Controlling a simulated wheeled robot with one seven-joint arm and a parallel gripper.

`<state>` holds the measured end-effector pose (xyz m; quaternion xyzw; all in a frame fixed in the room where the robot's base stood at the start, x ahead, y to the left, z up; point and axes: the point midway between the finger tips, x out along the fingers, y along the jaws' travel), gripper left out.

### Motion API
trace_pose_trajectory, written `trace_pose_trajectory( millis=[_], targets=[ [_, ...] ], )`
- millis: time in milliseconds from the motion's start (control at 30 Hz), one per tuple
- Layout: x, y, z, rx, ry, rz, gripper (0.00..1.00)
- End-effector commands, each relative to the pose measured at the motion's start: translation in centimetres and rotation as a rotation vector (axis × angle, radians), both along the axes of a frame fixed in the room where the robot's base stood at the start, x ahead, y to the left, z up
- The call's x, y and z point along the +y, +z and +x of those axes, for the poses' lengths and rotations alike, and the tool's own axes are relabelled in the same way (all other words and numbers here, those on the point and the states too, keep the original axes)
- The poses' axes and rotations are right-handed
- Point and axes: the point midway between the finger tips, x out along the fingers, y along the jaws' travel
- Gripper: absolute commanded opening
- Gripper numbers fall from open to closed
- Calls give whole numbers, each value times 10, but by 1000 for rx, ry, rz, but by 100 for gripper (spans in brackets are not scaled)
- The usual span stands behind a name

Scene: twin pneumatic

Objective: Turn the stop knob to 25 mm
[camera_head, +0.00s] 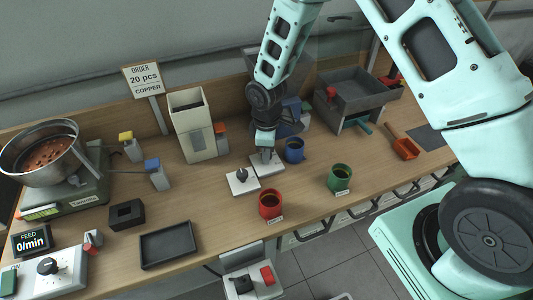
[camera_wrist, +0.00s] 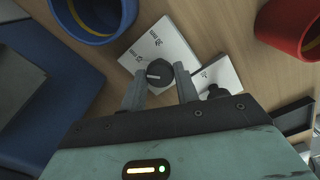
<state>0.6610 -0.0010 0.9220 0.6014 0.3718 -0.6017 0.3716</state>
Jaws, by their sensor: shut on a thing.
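The stop knob (camera_wrist: 160,72) is a dark round knob with a light pointer line, on a white plate (camera_wrist: 178,40). Small markings beside it seem to end in "mm", but I cannot read the numbers or tell the exact setting. My gripper (camera_wrist: 161,88) is shut on this knob, one finger on each side. In the head view, my gripper (camera_head: 265,150) points down over the rear white plate (camera_head: 276,168) and hides the knob.
A second white plate (camera_head: 236,189) with a dark knob (camera_head: 241,174) adjoins in front. A blue cup (camera_head: 294,150) stands close on the right. A red cup (camera_head: 270,205) and green cup (camera_head: 339,179) stand nearer the table edge. A cream hopper (camera_head: 193,128) stands at left.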

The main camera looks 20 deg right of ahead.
Motion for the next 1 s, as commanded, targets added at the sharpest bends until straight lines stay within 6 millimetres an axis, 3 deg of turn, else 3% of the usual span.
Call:
trace_pose_trajectory(
  millis=[400, 933, 967, 1000],
  targets=[
    [0, 0, 1, -3, -171, 1, 8],
    [0, 1, 1, -2, -192, 0, 8],
    [0, 1, 1, -3, -192, 1, 39],
    [0, 1, 1, -2, -192, 0, 50]
  ],
)
